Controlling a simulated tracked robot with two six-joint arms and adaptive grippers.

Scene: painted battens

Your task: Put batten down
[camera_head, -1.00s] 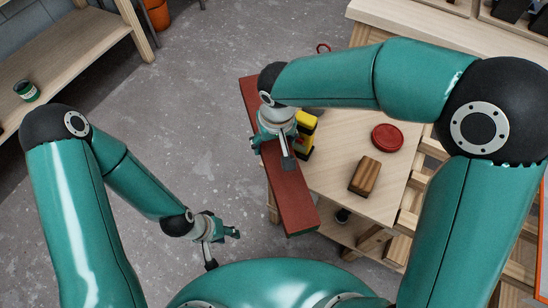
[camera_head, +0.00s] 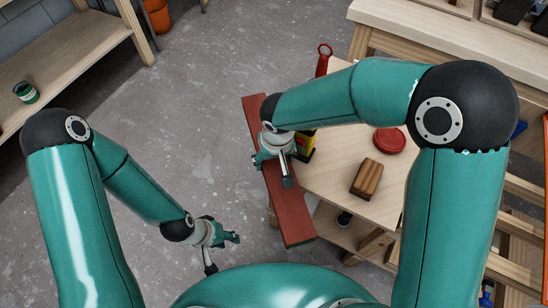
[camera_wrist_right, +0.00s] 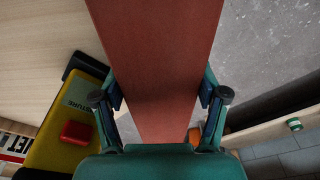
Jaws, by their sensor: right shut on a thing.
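The batten (camera_head: 290,215) is a long red-brown painted board. In the head view it lies lengthwise along the left edge of the wooden bench (camera_head: 345,200); I cannot tell whether it touches the bench top. My right gripper (camera_head: 287,178) is over the batten's middle. In the right wrist view the batten (camera_wrist_right: 158,70) runs between the two fingers of the right gripper (camera_wrist_right: 160,95), which are at its side edges. My left gripper (camera_head: 225,240) hangs empty over the floor, left of the bench, with its fingers apart.
A yellow and black tool (camera_head: 306,147) stands close beside the batten and also shows in the right wrist view (camera_wrist_right: 70,130). Open floor lies to the left.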

